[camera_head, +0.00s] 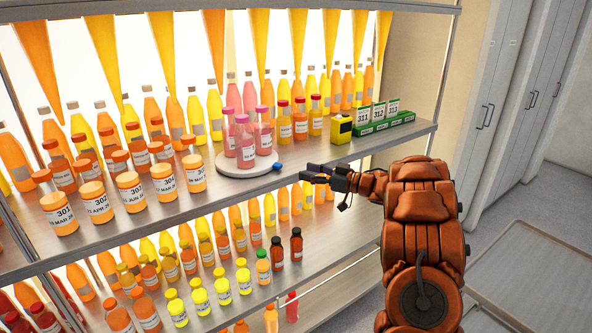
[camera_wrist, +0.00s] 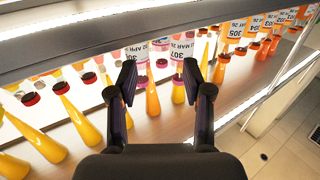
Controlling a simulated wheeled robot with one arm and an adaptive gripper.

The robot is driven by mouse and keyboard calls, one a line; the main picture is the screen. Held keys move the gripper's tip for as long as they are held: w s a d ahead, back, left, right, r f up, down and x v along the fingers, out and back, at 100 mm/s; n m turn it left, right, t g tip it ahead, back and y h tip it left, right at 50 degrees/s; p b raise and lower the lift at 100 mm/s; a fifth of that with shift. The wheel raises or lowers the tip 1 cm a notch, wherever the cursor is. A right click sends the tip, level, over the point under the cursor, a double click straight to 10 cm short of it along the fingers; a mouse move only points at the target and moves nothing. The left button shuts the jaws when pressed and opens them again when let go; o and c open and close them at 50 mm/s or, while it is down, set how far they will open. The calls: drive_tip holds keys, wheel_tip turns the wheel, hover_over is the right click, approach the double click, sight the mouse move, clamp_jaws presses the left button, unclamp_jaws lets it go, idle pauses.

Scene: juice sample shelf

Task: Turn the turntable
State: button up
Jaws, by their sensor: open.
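The turntable is a round white disc (camera_head: 232,170) on the upper shelf, in the middle of the head view. Several pink bottles (camera_head: 245,150) with pink caps stand upright on it. A small blue knob (camera_head: 278,167) sits at its right edge. My gripper (camera_head: 308,172) is just right of the knob, near the shelf's front edge, apart from it. In the wrist view my gripper (camera_wrist: 160,85) is open and empty, its two dark fingers spread. I cannot make out the turntable clearly in the wrist view.
The upper shelf (camera_head: 305,157) holds orange labelled jars (camera_head: 131,192) at left, bottles behind, and a yellow box (camera_head: 341,129) beside a green card rack (camera_head: 384,123) at right. The lower shelf (camera_head: 325,225) holds more bottles. Bare shelf lies right of the turntable.

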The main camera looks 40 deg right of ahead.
drive_tip(key=shift+v, duration=1.1)
